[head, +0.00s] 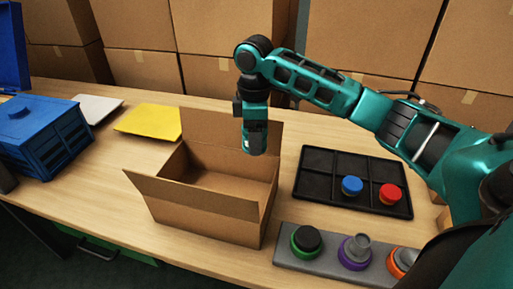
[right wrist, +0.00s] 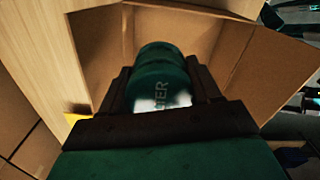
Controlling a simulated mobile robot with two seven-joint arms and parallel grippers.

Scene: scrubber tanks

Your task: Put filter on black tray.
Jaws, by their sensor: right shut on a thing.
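My right gripper (head: 254,128) points down over the open cardboard box (head: 225,205). In the right wrist view its fingers (right wrist: 165,97) are shut on a dark green cylinder, the filter (right wrist: 162,72), which has pale lettering on its side. The filter's lower end (head: 254,147) shows below the gripper in the head view, at about the box's back flap. The black tray (head: 319,163) lies flat on the table to the right of the box. It has several compartments. A blue cap (head: 352,186) and a red cap (head: 390,194) sit in front compartments. My left gripper is not in view.
A grey holder (head: 326,263) with green, purple and orange-ringed parts stands in front of the tray. A blue toolbox (head: 42,137), a yellow sheet (head: 149,120) and a pale sheet (head: 97,108) are at the left. Stacked cartons (head: 140,68) line the back.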

